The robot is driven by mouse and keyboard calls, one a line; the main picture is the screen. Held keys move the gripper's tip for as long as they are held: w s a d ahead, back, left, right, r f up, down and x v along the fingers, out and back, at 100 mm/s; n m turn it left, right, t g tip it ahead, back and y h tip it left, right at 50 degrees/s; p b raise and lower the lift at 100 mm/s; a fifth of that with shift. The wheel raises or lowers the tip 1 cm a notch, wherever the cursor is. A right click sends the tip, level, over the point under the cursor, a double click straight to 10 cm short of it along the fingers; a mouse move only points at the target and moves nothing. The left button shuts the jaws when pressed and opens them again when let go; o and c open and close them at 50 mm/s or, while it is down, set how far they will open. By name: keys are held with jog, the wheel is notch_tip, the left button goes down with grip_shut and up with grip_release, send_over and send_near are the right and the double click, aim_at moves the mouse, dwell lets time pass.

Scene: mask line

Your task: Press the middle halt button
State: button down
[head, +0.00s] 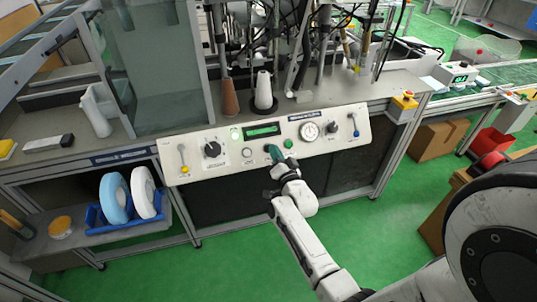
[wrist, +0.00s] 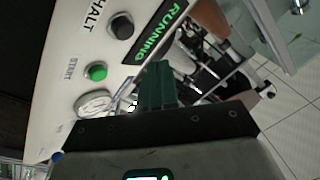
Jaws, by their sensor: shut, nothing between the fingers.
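The control panel (head: 222,160) runs along the front of the machine. In the wrist view its black button (wrist: 122,25) is beside the label HALT, and a green START button (wrist: 96,72) is below it. A display (wrist: 155,35) reads RUNNING in green. The START button also shows in the head view (head: 288,144), right of my gripper (head: 272,150). In the head view my gripper is in front of the panel below the display (head: 262,130) and covers the HALT button. My gripper's green fingers (wrist: 158,85) are shut and empty. I cannot tell whether they touch the panel.
The panel also carries a gauge (head: 309,131), a black knob (head: 212,149), a yellow-tipped lever (head: 184,160) and a blue-tipped lever (head: 354,125). A yellow box with a red button (head: 405,100) sits at the right. Cones and machine tubes stand behind. Green floor is open in front.

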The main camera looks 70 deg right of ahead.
jog(key=shift+w+d+f+b, duration=1.05)
jog(key=shift+f+b, duration=0.25)
jog(key=shift+b, duration=0.15)
jog(key=shift+d, duration=0.15)
dwell(1.0)
jog(key=shift+w+d+f+b, duration=0.15)
jog(key=shift+d+f+b, duration=0.05)
jog(key=shift+b, duration=0.3)
jog(key=shift+w+d+f+b, duration=0.2)
jog(key=shift+f+b, duration=0.1)
jog(key=shift+b, duration=0.2)
dwell(0.5)
jog(key=shift+r, duration=0.1)
jog(key=shift+s+a+r+p, duration=0.4)
jog(key=shift+a+r+p, duration=0.1)
jog(key=shift+p, duration=0.3)
